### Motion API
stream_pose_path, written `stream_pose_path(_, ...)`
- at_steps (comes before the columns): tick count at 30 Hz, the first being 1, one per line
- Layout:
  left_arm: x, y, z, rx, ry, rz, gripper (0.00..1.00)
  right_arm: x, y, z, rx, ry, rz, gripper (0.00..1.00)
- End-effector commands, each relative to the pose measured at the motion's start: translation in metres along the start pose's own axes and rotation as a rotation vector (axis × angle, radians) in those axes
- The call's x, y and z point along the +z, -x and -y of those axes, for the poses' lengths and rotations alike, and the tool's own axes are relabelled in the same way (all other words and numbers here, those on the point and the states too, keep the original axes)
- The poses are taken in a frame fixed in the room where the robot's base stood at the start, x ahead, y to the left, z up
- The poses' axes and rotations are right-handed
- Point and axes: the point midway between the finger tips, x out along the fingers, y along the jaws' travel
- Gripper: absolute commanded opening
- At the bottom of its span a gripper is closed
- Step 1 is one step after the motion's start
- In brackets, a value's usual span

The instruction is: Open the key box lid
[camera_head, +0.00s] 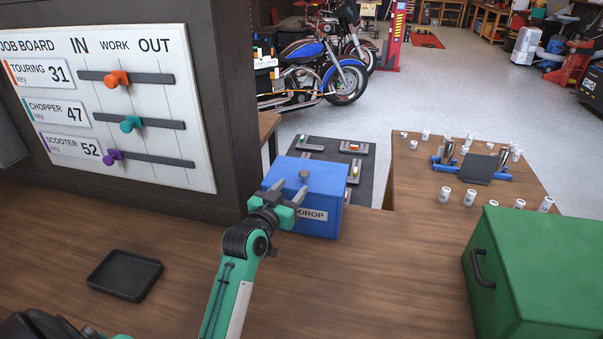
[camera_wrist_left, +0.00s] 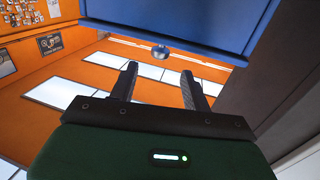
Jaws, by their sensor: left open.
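The blue box (camera_head: 330,182) stands on the wooden counter with its lid shut. A round grey knob (camera_head: 304,174) sits on top, and the front label reads "DROP", its left part hidden by my gripper. My left gripper (camera_head: 287,191) is open and empty at the near left side of the box, its fingers pointing towards it. In the left wrist view the blue box (camera_wrist_left: 190,22) fills the top, with the knob (camera_wrist_left: 161,50) just beyond and between the open fingertips (camera_wrist_left: 159,73). I cannot tell whether a finger touches the box. My right gripper is not in view.
A green box with a dark handle (camera_head: 483,269) stands at the right. A black tray (camera_head: 125,274) lies at the left, below the job board (camera_head: 110,95). A side table (camera_head: 418,185) with several white canisters is behind. The counter between the boxes is clear.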

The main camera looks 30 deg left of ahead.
Motion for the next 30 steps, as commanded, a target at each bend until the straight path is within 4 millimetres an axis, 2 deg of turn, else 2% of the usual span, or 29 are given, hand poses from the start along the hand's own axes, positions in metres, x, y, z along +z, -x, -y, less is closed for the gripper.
stream_pose_path(3,-0.004,-0.024,0.0,0.0,0.001,-0.001,0.48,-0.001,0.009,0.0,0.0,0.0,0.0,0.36)
stream_pose_path(10,-0.002,-0.056,0.0,0.0,0.0,0.0,0.48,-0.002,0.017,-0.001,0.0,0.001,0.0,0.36)
stream_pose_path(15,-0.001,-0.066,0.0,0.0,-0.001,-0.001,0.48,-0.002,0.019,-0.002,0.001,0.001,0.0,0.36)
stream_pose_path(24,0.0,-0.067,0.0,0.0,-0.001,-0.001,0.48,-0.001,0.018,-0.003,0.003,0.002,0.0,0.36)
stream_pose_path(30,0.0,-0.067,0.0,0.0,-0.001,0.0,0.09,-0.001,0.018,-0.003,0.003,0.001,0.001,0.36)
